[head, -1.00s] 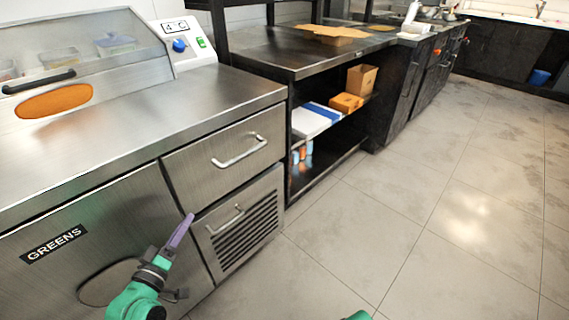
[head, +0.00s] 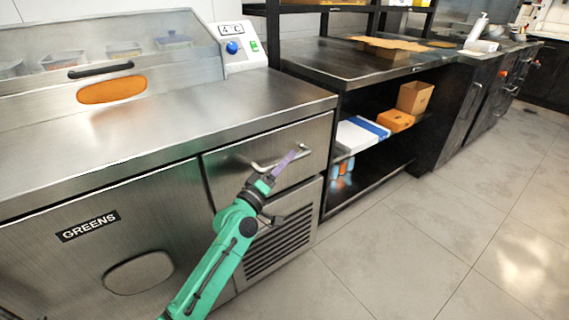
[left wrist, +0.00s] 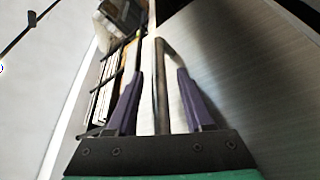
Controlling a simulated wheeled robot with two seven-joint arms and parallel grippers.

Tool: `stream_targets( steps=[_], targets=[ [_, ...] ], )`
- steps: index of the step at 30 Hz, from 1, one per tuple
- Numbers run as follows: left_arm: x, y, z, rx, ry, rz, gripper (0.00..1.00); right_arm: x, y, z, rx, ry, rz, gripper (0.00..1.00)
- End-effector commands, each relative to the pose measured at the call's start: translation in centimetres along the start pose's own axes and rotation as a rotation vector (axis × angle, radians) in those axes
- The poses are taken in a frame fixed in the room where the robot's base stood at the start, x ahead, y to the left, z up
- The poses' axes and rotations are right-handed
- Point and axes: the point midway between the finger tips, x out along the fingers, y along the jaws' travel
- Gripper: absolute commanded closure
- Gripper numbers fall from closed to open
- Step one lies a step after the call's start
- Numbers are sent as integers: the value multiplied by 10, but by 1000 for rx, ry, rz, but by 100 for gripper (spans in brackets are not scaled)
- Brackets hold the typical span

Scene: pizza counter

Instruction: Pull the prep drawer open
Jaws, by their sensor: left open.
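The prep drawer (head: 310,136) is the upper steel drawer of the counter, right of the door labelled GREENS, and its front looks flush, so closed. Its bar handle (head: 262,167) runs across the front. My left gripper (head: 286,163) is at the handle, its purple fingers overlapping it in the head view. In the left wrist view the handle bar (left wrist: 162,88) lies between the two open fingers of the left gripper (left wrist: 159,80), with gaps on both sides. My arm and wrist hide part of the drawer's lower edge. My right gripper is not in view.
Below the drawer is a vented panel (head: 290,235). To the right stands a dark shelf unit (head: 355,65) with boxes and a blue-and-white pack (head: 362,133). A clear-lidded topping case (head: 190,55) sits on the counter. The floor (head: 400,255) in front is free.

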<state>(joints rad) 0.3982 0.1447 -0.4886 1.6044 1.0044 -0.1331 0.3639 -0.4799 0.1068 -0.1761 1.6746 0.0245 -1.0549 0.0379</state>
Motion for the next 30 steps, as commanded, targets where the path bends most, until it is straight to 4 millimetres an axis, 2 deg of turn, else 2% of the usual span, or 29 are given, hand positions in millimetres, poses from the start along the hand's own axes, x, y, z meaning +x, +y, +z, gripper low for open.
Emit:
stream_targets(
  steps=[5,6,8,9,10,30],
  targets=[
    [0,0,0,0,0,0,48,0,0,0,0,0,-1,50],
    [0,0,0,0,0,0,55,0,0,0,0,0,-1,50],
    [0,0,0,0,0,0,78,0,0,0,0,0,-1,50],
    [0,0,0,0,0,0,94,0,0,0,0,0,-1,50],
    [0,0,0,0,0,0,100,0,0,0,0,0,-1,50],
    [-1,-1,0,0,1,-1,100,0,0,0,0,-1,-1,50]
  ],
)
